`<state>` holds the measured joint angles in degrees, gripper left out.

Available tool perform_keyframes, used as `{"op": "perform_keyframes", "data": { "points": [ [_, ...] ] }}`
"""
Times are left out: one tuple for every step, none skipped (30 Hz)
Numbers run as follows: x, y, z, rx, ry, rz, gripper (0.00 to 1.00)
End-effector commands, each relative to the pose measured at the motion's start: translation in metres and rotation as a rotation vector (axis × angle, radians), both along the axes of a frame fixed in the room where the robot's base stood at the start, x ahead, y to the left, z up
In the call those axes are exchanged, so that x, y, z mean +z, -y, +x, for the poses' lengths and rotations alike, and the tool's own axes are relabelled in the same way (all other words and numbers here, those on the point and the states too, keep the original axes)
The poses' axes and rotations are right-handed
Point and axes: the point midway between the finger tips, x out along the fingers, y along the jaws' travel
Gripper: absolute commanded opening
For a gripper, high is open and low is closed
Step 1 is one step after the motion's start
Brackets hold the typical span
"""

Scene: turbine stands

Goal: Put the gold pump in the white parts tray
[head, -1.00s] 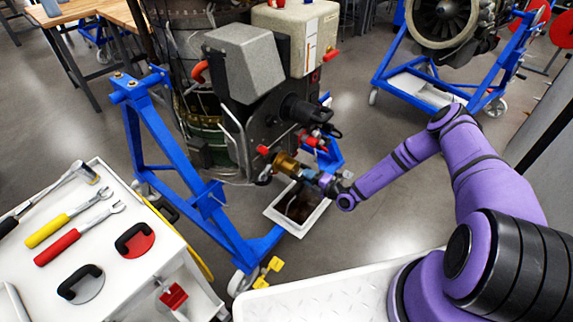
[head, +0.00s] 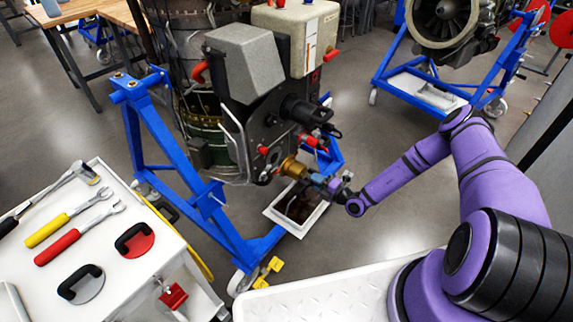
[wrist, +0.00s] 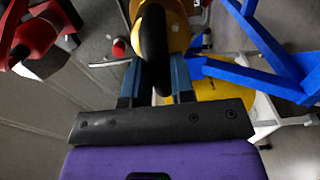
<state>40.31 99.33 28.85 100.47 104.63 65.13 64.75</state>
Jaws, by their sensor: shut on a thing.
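The gold pump (head: 292,167) is beside the dark side panel of the engine unit. It is close to the panel, and I cannot tell if they touch. In the wrist view its gold body (wrist: 178,32) and a black rounded part (wrist: 154,45) are at the top. My gripper (head: 314,180) is shut on the pump; in the wrist view its blue fingers (wrist: 156,82) stand either side of the black part. A white tray (head: 281,225) with a dark inside is on the floor below. A larger white tray-like surface (head: 320,292) is at the bottom; I cannot tell which is the parts tray.
The blue stand (head: 165,165) frames the engine unit (head: 245,65), close to my gripper. A white tool cart (head: 130,265) with wrenches is at left. Another engine on a blue stand (head: 440,85) is at back right. The floor right of my gripper is clear.

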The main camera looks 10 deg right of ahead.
Motion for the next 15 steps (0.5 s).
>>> {"op": "perform_keyframes", "data": {
  "points": [
    [0.001, 0.002, -0.002, -0.001, 0.003, 0.001, 0.00],
    [0.001, 0.003, -0.003, -0.001, 0.003, 0.001, 0.00],
    [0.001, 0.005, -0.005, -0.001, 0.003, 0.001, 0.00],
    [0.001, 0.006, -0.006, -0.001, 0.003, 0.001, 0.00],
    [0.001, 0.008, -0.008, -0.001, 0.003, 0.001, 0.00],
    [0.001, 0.009, -0.010, -0.002, 0.002, 0.002, 0.00],
    [0.001, 0.010, -0.011, -0.002, 0.002, 0.001, 0.00],
    [0.001, 0.012, -0.013, -0.002, 0.002, 0.001, 0.00],
    [0.001, 0.013, -0.015, -0.001, 0.002, 0.001, 0.00],
    [0.001, 0.014, -0.016, -0.001, 0.002, 0.001, 0.00],
    [0.001, 0.015, -0.017, 0.000, 0.002, 0.001, 0.00],
    [0.001, 0.017, -0.019, 0.000, 0.002, 0.001, 0.00],
    [0.001, 0.018, -0.020, 0.000, 0.002, 0.001, 0.00],
    [0.001, 0.020, -0.022, 0.000, 0.002, 0.001, 0.00],
    [0.001, 0.021, -0.023, -0.001, 0.002, 0.001, 0.00]
  ]
}}
